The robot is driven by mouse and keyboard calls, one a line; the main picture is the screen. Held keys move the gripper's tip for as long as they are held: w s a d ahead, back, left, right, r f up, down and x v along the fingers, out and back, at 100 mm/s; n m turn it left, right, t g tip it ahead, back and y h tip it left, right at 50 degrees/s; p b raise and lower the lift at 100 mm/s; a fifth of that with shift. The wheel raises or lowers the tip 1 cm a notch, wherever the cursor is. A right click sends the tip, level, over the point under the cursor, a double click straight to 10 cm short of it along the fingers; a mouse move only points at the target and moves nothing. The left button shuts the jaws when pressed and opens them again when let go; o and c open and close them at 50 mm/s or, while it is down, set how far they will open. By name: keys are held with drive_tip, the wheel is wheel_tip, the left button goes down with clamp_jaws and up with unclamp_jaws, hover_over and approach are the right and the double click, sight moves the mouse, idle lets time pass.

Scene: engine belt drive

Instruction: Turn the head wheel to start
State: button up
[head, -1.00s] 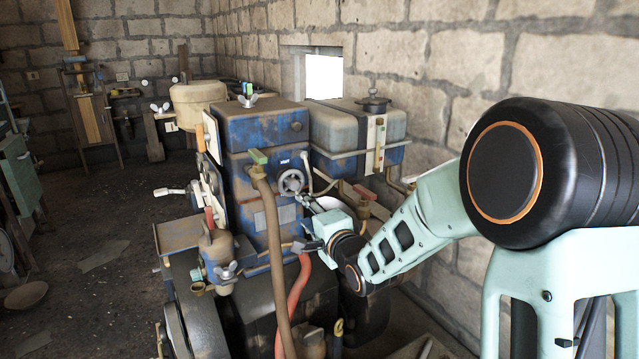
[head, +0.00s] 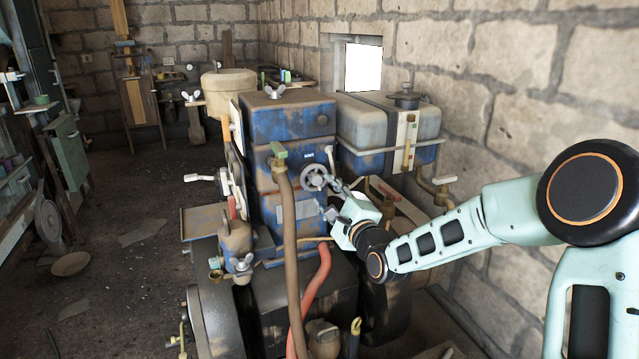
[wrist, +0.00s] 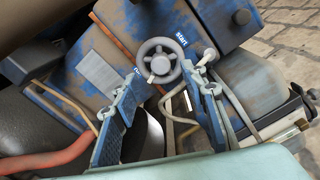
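The head wheel (head: 314,177) is a small grey spoked handwheel on the front of the blue engine block (head: 283,122). In the wrist view the wheel (wrist: 159,60) has a white mark on its lower rim, with a "start" label at its upper right and a second label, seemingly "run", at its lower left. My gripper (head: 337,184) is open and empty at the wheel's right in the head view. In the wrist view my gripper (wrist: 172,69) has one blue-grey finger on each side of the wheel's lower part. I cannot tell whether either finger touches the rim.
A brown hose (head: 289,250) runs down just left of the wheel, and a red hose (head: 318,290) lies below. A grey tank (head: 388,125) stands at the right before the stone wall. Thin pipes (wrist: 180,120) pass near the right finger.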

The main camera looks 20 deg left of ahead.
sight(316, 181)
drive_tip(key=shift+p+x, duration=0.3)
drive_tip(key=shift+x, duration=2.65)
drive_tip(key=shift+c, duration=0.7)
clamp_jaws()
